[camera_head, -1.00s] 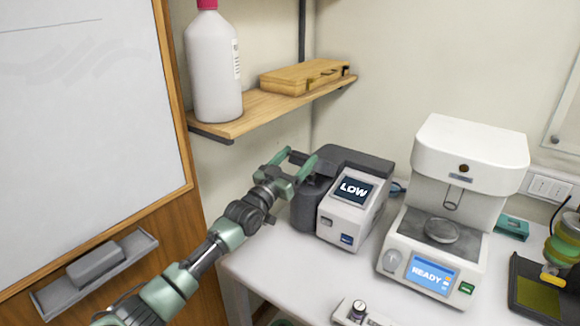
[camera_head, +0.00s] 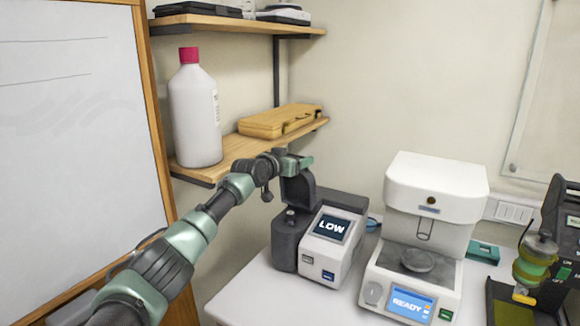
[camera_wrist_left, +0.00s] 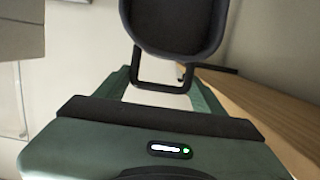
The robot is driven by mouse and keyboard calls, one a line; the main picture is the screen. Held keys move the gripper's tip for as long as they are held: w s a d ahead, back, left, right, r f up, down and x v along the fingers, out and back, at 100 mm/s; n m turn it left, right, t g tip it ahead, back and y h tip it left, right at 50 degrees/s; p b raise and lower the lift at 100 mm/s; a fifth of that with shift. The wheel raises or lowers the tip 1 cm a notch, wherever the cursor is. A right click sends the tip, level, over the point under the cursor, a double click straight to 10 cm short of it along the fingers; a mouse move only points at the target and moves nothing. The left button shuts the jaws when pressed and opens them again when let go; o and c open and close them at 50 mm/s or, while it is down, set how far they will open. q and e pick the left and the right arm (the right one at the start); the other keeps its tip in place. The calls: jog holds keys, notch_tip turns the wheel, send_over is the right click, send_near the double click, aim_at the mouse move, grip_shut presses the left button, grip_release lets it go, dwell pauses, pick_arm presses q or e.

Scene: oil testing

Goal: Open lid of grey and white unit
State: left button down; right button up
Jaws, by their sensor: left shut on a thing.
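The grey and white unit (camera_head: 334,254) stands on the white table and its screen reads LOW. Its dark grey lid (camera_head: 300,192) is raised and stands tilted up above the unit's left part, uncovering a dark well with a small knob (camera_head: 290,214). My left gripper (camera_head: 296,162) is at the top of the lid, shut on the lid's handle. In the left wrist view, the dark handle loop (camera_wrist_left: 160,87) sits between the green fingers, with the lid (camera_wrist_left: 175,28) beyond it. My right gripper is not in view.
A white machine (camera_head: 432,195) reading READY stands to the right of the unit. A wooden shelf (camera_head: 232,150) with a white bottle (camera_head: 194,115) and a wooden case (camera_head: 275,121) is close behind my left arm. A whiteboard (camera_head: 75,150) is at the left.

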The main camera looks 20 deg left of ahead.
pick_arm(q)
jog(key=shift+w+d+r+g, duration=0.1)
jog(key=shift+w+r+g, duration=0.25)
jog(key=shift+w, duration=0.3)
jog(key=shift+w+d+r+g, duration=0.1)
jog(key=shift+w+r+g, duration=0.2)
jog(key=shift+w, duration=0.3)
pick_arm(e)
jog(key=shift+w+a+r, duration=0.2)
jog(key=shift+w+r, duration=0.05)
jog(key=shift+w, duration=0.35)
pick_arm(q)
jog(key=shift+c, duration=2.3)
grip_release()
jog(key=shift+w, duration=0.1)
jog(key=shift+d+f, duration=0.1)
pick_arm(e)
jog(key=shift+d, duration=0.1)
pick_arm(q)
jog(key=shift+f, duration=0.15)
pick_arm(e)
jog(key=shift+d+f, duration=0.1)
